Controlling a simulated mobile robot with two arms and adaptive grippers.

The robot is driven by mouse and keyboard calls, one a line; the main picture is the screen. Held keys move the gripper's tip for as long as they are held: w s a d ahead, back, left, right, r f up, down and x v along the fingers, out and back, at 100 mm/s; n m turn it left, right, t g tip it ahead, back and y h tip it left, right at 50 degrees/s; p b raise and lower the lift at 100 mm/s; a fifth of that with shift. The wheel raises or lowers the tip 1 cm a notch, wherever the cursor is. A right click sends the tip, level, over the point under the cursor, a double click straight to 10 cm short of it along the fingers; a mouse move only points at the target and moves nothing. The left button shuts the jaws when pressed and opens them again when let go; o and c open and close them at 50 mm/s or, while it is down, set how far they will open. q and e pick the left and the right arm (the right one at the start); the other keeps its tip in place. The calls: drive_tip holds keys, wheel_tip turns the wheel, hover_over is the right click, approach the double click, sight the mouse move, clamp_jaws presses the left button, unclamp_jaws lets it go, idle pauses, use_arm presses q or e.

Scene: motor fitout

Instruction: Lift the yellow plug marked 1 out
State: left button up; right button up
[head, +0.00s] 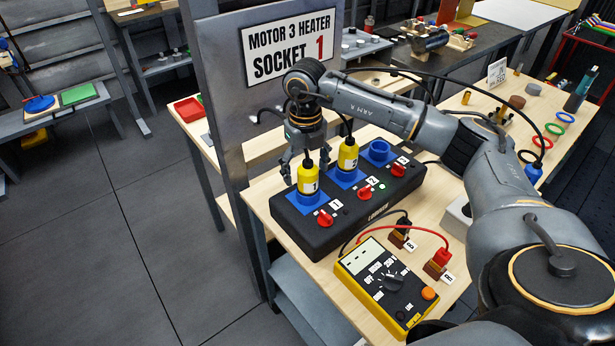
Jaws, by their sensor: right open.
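The yellow plug marked 1 (309,184) stands upright in the left blue socket of a black socket box (345,225). My right gripper (305,168) points down over it, open, with its fingers at either side of the plug's top. I cannot tell whether they touch the plug. The yellow plug marked 2 (348,156) stands in the middle socket, with a black cable rising from it. The third blue socket (379,149) is empty. My left gripper is not in view.
Red knobs, such as the one by label 1 (325,219), line the box's front. A yellow multimeter (385,285) with leads lies in front. A grey post with a sign (289,45) reading "Motor 3 heater socket 1" stands close behind my right gripper. Colored rings (553,129) lie at right.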

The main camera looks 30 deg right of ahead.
sight(307, 179)
drive_tip(key=f, duration=0.3)
drive_tip(key=shift+s+d+f+p, duration=0.1)
drive_tip(key=shift+s+d+p, duration=0.15)
drive_tip(key=shift+p, duration=0.15)
drive_tip(key=shift+w+f, duration=0.1)
drive_tip(key=shift+f, duration=0.05)
drive_tip(key=shift+a, duration=0.1)
drive_tip(key=shift+c, duration=0.2)
drive_tip(key=c, duration=1.3)
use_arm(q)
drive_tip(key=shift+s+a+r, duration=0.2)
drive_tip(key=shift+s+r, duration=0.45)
